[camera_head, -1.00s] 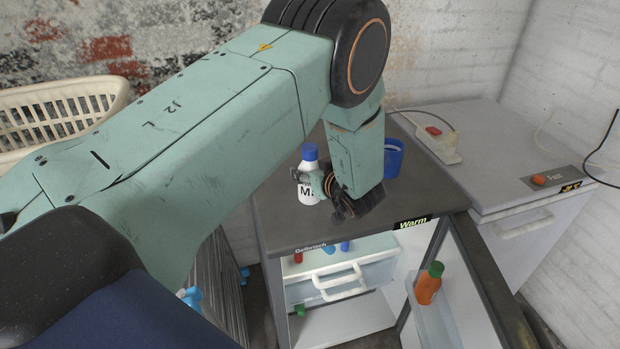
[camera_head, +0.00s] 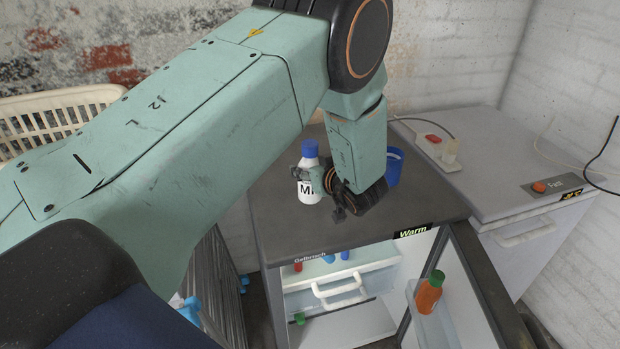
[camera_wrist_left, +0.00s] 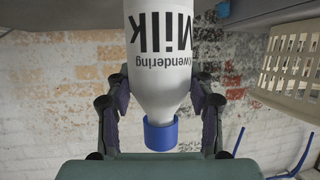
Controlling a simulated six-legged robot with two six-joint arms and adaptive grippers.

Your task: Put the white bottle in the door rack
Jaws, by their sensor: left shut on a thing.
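The white bottle (camera_head: 310,186) has a blue cap and black lettering, and it is upright on or just above the dark top of the small fridge (camera_head: 280,236). My left gripper (camera_head: 318,178) is shut on the bottle, its fingers on either side. The left wrist view shows the bottle (camera_wrist_left: 158,70) upside down between the fingers (camera_wrist_left: 160,100), with the word Milk on it. The fridge door stands open at the right. The door rack (camera_head: 432,322) on its inner side holds an orange bottle with a green cap (camera_head: 429,295). My right gripper is not in view.
A blue cup (camera_head: 394,165) stands behind my left wrist on the fridge top. A power strip (camera_head: 437,148) lies on a white cabinet (camera_head: 490,165) at the right. A white drawer (camera_head: 340,287) sits inside the fridge. A cream basket (camera_head: 50,118) is at the far left.

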